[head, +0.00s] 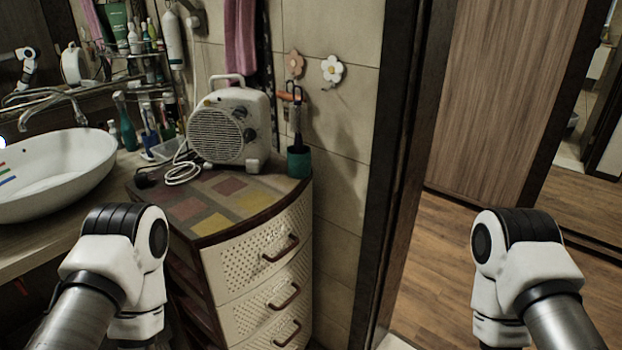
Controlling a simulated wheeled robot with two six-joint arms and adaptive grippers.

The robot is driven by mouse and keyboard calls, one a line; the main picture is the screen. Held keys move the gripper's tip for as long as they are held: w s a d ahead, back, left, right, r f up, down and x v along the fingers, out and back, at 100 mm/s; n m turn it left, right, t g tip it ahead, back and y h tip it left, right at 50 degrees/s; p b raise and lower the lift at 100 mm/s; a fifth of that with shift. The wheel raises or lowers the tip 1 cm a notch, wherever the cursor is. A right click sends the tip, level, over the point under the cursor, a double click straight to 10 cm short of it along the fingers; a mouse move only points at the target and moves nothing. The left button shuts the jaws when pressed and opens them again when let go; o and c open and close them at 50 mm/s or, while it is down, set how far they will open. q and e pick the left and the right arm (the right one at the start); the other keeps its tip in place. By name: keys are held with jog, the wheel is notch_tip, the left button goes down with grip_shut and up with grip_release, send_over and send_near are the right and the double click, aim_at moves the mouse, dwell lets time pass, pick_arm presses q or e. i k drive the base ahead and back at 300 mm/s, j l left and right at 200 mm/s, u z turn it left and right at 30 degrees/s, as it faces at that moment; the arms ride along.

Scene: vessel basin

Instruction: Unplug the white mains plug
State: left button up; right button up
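A pale socket with what looks like a white plug (193,20) is on the tiled wall at the upper left, beside a white bottle. It is small, and I cannot make out plug and socket apart. A thin pale cord seems to run down the wall below it. A white fan heater (231,126) stands on the drawer unit, with a coiled white cable (183,172) beside it. A small dark object (145,180), perhaps a plug, lies left of the coil. Only links of my two arms show at the bottom left and bottom right; neither gripper is in view.
The drawer unit (262,254) has a patterned top and stands below the wall. A white basin (50,172) with a tap is at left. Bottles crowd the shelf (150,90). A dark green cup (298,162) stands right of the heater. A doorway opens at right.

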aim_at(192, 22)
jog(key=i+j+z, duration=0.3)
jog(key=j+z, duration=0.2)
jog(key=j, duration=0.9)
jog(key=j+z, duration=0.5)
jog(key=j, duration=0.95)
jog(key=i, duration=0.05)
